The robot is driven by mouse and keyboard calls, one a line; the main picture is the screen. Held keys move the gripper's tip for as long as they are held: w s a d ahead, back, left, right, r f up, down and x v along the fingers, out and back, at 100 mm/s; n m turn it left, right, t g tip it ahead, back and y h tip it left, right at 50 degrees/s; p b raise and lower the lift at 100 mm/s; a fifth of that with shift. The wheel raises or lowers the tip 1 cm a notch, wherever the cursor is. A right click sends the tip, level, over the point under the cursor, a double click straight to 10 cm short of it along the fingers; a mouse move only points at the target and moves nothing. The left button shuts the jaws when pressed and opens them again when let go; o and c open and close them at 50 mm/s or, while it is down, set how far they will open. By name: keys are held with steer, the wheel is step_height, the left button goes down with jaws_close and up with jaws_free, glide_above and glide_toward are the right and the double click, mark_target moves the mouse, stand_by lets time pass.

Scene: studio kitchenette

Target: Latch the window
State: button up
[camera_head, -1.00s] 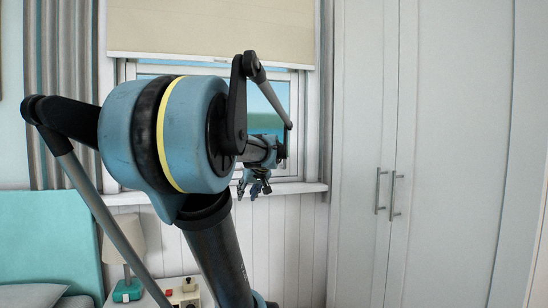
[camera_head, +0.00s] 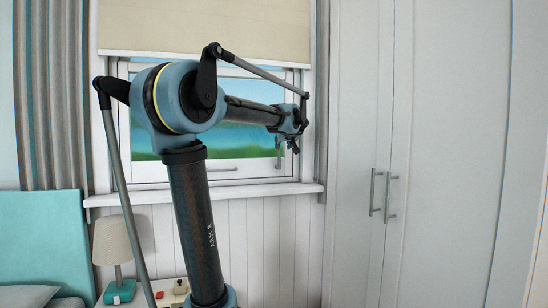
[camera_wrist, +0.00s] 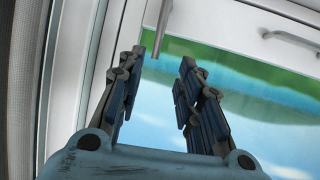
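The window (camera_head: 222,182) is in the middle of the head view, with a white frame and a blue and green view through its glass. It looks closed or nearly closed; I cannot tell exactly. A grey lever handle (camera_wrist: 163,28) shows on the white frame at the top of the wrist view. A grey bar handle (camera_wrist: 292,39) is to its right on the bottom rail. My gripper (camera_wrist: 161,64) is open and empty, with its fingers apart on either side of the lever's line. The lever is just beyond the fingertips; no contact shows. In the head view, my gripper (camera_head: 291,146) is at the window's right side.
A beige blind (camera_head: 205,25) covers the window's top. The sill (camera_head: 210,193) juts out below. A tall white wardrobe (camera_head: 440,130) stands at the right, and a grey curtain (camera_head: 55,100) hangs at the left. A lamp (camera_head: 115,245) is at the lower left.

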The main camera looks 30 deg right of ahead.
mark_target(279, 153)
steer(key=x, duration=1.5)
steer(key=shift+w+d+f, duration=0.1)
steer(key=shift+w+f, duration=0.05)
steer(key=shift+f, duration=0.1)
